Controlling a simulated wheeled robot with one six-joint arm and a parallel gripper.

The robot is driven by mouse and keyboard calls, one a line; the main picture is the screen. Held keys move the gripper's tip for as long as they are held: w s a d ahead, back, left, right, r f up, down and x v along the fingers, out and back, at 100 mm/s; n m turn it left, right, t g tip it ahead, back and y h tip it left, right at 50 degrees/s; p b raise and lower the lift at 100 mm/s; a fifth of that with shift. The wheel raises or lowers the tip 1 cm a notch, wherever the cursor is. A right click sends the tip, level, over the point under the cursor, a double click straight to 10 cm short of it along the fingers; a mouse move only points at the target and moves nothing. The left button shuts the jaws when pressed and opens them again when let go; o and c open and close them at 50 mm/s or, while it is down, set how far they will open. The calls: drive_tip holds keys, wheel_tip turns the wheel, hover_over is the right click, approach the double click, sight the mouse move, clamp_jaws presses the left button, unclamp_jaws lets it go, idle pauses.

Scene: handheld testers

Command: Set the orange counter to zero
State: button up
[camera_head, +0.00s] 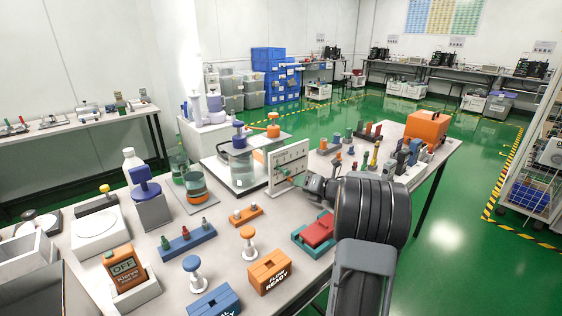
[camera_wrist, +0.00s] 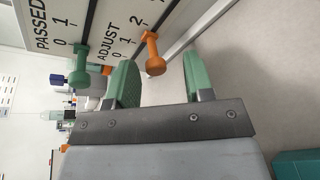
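A white counter board (camera_head: 288,165) stands upright on the bench in the head view. In the wrist view its face (camera_wrist: 92,28) shows rows marked PASSED and ADJUST with numbers. An orange counter knob (camera_wrist: 153,56) sticks out beside the ADJUST row, near the low numbers; its exact mark I cannot tell. A green knob (camera_wrist: 80,53) sticks out beside the PASSED row. My gripper (camera_wrist: 158,66) is open, its green fingers apart, with the orange knob in the gap between their tips. No contact shows. In the head view my gripper (camera_head: 297,181) is close to the board's face.
A red block in a green tray (camera_head: 316,234), an orange peg block (camera_head: 246,214) and an orange box marked READY (camera_head: 270,272) lie in front. Several small pegs stand behind the board.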

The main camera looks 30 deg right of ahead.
drive_tip(key=p+v, duration=0.1)
drive_tip(key=v, duration=1)
drive_tip(key=shift+s+d+r, duration=0.1)
drive_tip(key=shift+s+d, duration=0.05)
drive_tip(key=shift+s, duration=0.05)
drive_tip(key=w+a+r+m+h+p, duration=0.3)
drive_tip(key=r+m+h+p, duration=0.15)
drive_tip(key=r+m, duration=0.3)
drive_tip(key=w+a+r+m+h+p, duration=0.2)
drive_tip(key=a+r+m+h+p, duration=0.2)
drive_tip(key=r+m+p, duration=0.3)
drive_tip(key=s+a+r+m+g+p, duration=0.1)
drive_tip(key=s+a+m+g+p, duration=0.3)
drive_tip(key=a, duration=0.4)
drive_tip(key=s+a+r+m+g+y+p, duration=0.1)
drive_tip(key=s+a+r+m+g+p, duration=0.1)
drive_tip(key=s+a+m, duration=0.5)
drive_tip(key=shift+s+a+r+m+g+p, duration=0.25)
drive_tip(key=shift+a+m+g+p, duration=0.35)
drive_tip(key=shift+m+g+p, duration=0.35)
drive_tip(key=shift+y, duration=0.25)
